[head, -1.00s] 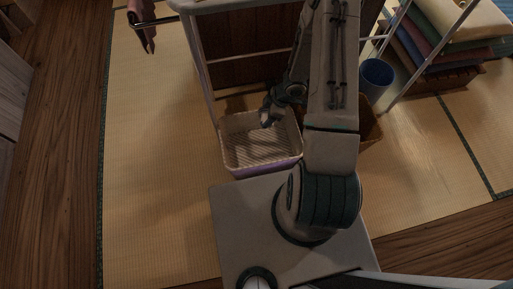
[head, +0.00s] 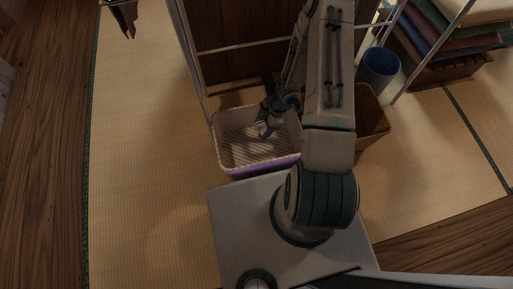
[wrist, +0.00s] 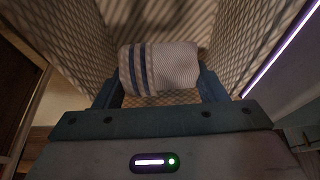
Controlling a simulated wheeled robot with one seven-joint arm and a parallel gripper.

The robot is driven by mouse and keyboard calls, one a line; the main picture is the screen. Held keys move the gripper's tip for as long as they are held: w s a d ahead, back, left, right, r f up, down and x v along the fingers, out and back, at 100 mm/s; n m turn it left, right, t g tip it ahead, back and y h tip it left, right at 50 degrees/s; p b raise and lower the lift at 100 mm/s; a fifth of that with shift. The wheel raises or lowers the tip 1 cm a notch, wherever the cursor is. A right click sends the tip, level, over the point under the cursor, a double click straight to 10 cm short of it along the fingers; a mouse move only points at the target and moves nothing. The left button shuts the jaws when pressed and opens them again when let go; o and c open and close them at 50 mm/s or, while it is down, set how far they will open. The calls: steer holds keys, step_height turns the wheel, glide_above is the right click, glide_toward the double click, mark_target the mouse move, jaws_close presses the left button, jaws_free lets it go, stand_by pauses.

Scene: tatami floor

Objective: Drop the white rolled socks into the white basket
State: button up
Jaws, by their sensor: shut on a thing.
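The white rolled socks (wrist: 172,68), with dark blue stripes at the left end, are between the fingers of my gripper (wrist: 160,90) in the wrist view. The gripper is shut on them. The white basket (head: 226,156) stands on the tatami in front of my base, with a purple lower edge. In the head view my gripper (head: 264,130) is over the basket's right half, and the socks show only as a small pale patch at its tip. In the wrist view the basket's ribbed walls (wrist: 245,40) rise around the socks; I cannot tell whether they touch the floor of it.
A brown basket (head: 371,125) stands to the right, partly behind my arm. A blue bin (head: 378,68) and a shelf with folded cloths (head: 425,30) are further right. A metal rack (head: 196,70) stands behind the white basket. Open tatami lies to the left.

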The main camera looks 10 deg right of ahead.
steer(key=shift+f+b, duration=0.45)
steer(key=shift+f, duration=0.35)
steer(key=o, duration=1)
steer(key=shift+o, duration=0.2)
steer(key=shift+r, duration=0.1)
steer(key=p+v, duration=0.7)
steer(key=v, duration=0.6)
steer(key=shift+d+r+p, duration=0.2)
steer(key=shift+r+p, duration=0.1)
steer(key=shift+p, duration=0.05)
